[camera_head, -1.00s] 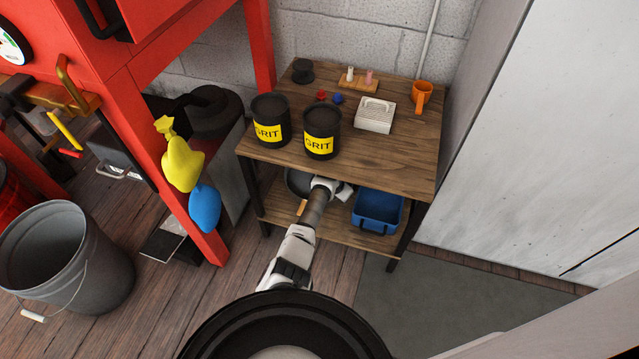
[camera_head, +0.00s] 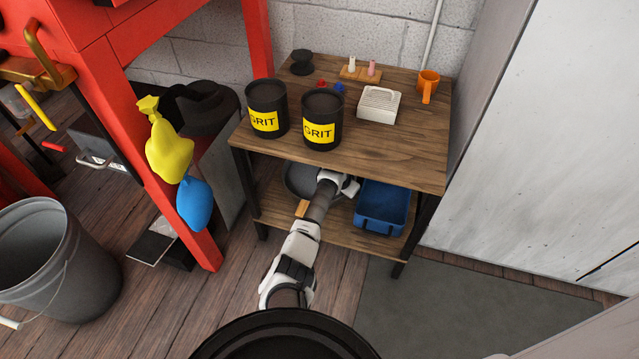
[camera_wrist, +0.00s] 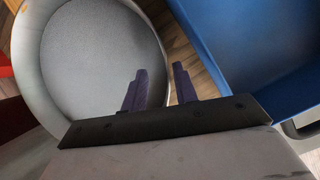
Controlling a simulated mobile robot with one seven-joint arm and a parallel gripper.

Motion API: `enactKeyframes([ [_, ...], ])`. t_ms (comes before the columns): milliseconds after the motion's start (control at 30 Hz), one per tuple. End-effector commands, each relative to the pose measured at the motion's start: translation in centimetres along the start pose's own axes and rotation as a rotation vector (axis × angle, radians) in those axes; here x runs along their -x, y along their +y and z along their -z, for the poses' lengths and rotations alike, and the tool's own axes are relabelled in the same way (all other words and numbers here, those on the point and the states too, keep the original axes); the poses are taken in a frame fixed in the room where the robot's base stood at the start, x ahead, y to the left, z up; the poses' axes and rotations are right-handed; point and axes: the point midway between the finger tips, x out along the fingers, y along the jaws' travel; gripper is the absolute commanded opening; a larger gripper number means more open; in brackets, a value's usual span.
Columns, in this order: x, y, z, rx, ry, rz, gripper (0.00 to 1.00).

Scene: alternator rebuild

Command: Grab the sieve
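The sieve (camera_head: 296,182) is a round grey pan with a pale rim on the lower shelf of the wooden bench, partly hidden by my arm. In the wrist view its grey mesh floor (camera_wrist: 95,55) and rim fill the upper left. My gripper (camera_wrist: 160,72) is open, with two dark fingers apart. In the wrist view the left finger overlaps the sieve's inside and the right finger lies just outside its right rim. Nothing is seen held between them. I cannot tell whether a finger touches the rim.
A blue bin (camera_head: 382,207) stands right of the sieve, close to my right finger. A small orange-brown piece (camera_head: 301,208) lies at the shelf's front. The bench top (camera_head: 400,150) is above, with two grit cans (camera_head: 322,105). A grey bucket (camera_head: 50,265) stands left.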

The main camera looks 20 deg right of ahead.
Motion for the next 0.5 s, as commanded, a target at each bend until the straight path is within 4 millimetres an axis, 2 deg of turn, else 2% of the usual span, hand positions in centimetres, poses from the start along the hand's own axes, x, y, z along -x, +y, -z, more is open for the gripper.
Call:
enactKeyframes([
  [33,-0.86,-0.05,0.16,0.0,-0.001,0.0,0.29],
  [100,-1.04,-0.05,0.1,0.0,-0.001,0.0,0.29],
  [367,-0.85,-0.01,-0.04,0.0,0.0,0.0,0.29],
  [500,-0.86,-0.01,-0.03,0.0,0.0,0.0,0.13],
])
